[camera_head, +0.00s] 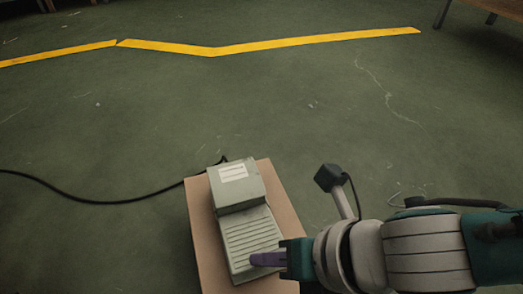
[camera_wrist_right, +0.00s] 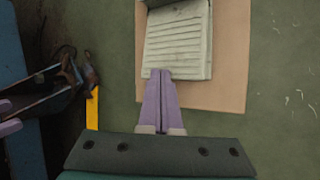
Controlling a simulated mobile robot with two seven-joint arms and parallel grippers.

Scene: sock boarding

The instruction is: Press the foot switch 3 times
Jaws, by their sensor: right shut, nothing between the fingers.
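The foot switch (camera_head: 250,232) is a pale grey box with a label on its raised back part and a ribbed sloping pedal in front. Its ribbed pedal (camera_wrist_right: 182,42) also shows in the right wrist view. My right gripper (camera_head: 258,259) is shut and empty, its purple fingertips over the front part of the pedal. In the right wrist view the shut fingertips (camera_wrist_right: 160,74) overlap the pedal's near edge. Whether they touch it I cannot tell. My left gripper (camera_wrist_right: 8,117) seems to show as purple finger parts cut off at the left edge of the wrist view.
The switch sits on a tan board (camera_head: 203,243) on the green floor. A black cable (camera_head: 95,200) runs from the switch's back to the left. A yellow floor line (camera_head: 290,43) crosses further back. Table legs (camera_head: 442,13) stand at the far right. The floor between is clear.

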